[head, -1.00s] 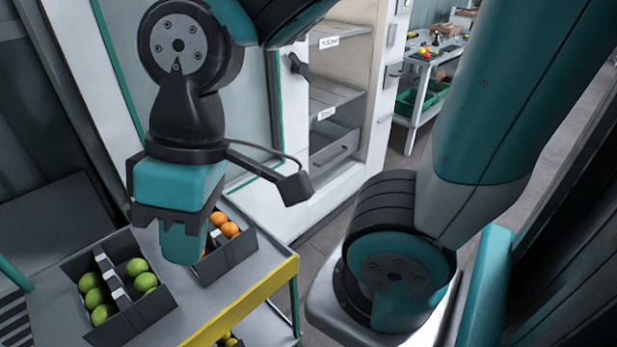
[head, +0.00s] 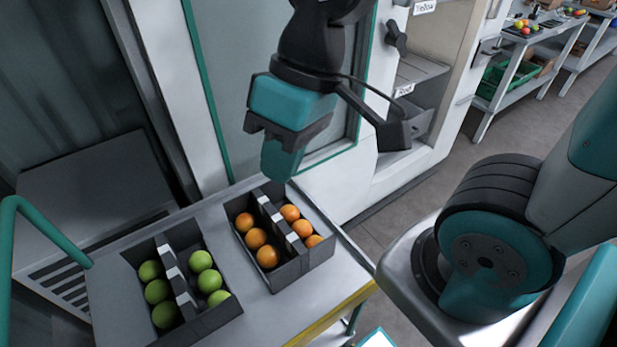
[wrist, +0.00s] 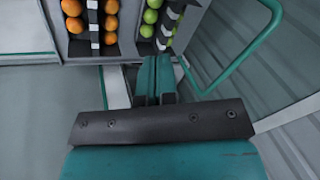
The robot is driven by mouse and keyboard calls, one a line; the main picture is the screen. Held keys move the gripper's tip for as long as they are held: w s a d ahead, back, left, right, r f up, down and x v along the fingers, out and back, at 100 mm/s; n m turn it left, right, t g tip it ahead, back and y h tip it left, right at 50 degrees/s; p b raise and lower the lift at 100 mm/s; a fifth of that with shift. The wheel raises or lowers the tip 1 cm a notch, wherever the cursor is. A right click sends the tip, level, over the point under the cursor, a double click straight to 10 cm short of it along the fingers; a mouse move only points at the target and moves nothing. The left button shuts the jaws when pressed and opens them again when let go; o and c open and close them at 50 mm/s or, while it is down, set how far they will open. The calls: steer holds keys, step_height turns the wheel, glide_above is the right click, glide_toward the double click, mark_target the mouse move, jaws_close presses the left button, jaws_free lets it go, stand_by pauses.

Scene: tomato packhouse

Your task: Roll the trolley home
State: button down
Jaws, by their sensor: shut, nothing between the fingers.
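The trolley (head: 310,200) stands at the lower left in the head view, with a grey top, a yellow front edge (head: 330,318) and a teal handle (head: 45,232) at its left end. On it are a crate of green tomatoes (head: 228,312) and a crate of orange tomatoes (head: 318,257). My gripper (head: 280,165) is shut and empty, above the trolley's back edge behind the orange crate. In the wrist view my gripper (wrist: 153,75) points toward the trolley's edge, and the teal handle (wrist: 240,60) curves at the right, apart from the fingers.
A white cabinet (head: 400,165) with a glass door and labelled shelves stands behind the trolley. A grey box with a vented side (head: 95,190) is at the left. Benches with produce and green crates (head: 510,72) stand at the far right. Grey floor (head: 445,165) is clear between.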

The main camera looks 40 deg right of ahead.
steer(key=w+d+f+m+b, duration=0.1)
steer(key=w+d+f+m, duration=0.35)
steer(key=w+m, duration=0.2)
steer(key=w+d+f+m, duration=0.4)
steer(key=w+d+m, duration=0.15)
steer(key=w, duration=0.25)
steer(key=w+d+f+m+b, duration=0.1)
steer(key=w+d+f+m, duration=0.3)
steer(key=d+f+m, duration=1.05)
steer(key=a+f+n+p, duration=0.1)
steer(key=a+f+n, duration=0.2)
steer(key=f, duration=0.8)
steer(key=shift+a+p, duration=0.35)
steer(key=shift+a, duration=0.5)
steer(key=shift+w+f, duration=0.1)
